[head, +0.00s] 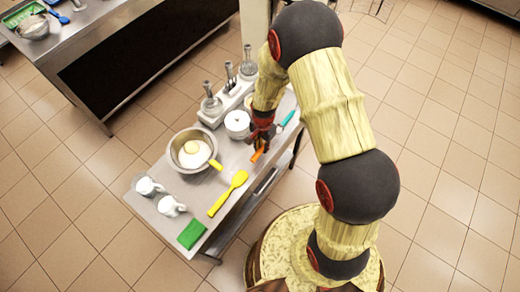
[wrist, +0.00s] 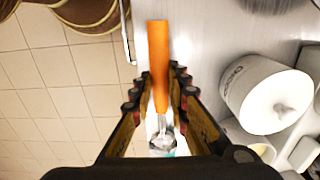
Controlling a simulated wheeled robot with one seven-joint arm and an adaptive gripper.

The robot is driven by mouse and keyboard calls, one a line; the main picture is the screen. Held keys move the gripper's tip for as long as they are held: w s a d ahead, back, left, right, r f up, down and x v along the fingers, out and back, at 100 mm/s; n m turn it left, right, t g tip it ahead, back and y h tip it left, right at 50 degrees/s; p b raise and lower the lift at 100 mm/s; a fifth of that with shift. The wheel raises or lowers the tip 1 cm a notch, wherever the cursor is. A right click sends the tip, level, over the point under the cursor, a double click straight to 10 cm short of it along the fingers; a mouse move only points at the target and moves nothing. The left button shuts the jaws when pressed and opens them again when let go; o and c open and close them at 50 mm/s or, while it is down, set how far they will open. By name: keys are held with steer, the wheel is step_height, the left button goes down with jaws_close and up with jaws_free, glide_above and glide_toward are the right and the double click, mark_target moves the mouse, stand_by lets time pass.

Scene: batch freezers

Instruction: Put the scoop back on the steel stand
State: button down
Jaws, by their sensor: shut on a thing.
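My gripper (head: 262,137) is low over the near right part of the steel table (head: 202,160). It is shut on an orange handle (wrist: 158,65), which also shows just below the fingers in the head view (head: 258,154). A metal neck (wrist: 160,124) continues from the handle between the fingers; I take this for the scoop. Its head is mostly hidden by my gripper. A pale stand (head: 213,121) with glass bottles and dark upright utensils is at the table's far edge, left of my gripper. I cannot tell whether it is the steel stand.
A metal bowl (head: 194,150), yellow spatula (head: 229,193), two white jugs (head: 171,206) and a green block (head: 191,234) are on the table's left part.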

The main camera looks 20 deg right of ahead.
steer(key=shift+w+a+f, duration=0.25)
steer(key=shift+w+f, duration=0.5)
steer(key=shift+f, duration=1.7)
steer(key=shift+f, duration=0.15)
steer(key=c, duration=1.7)
jaws_free()
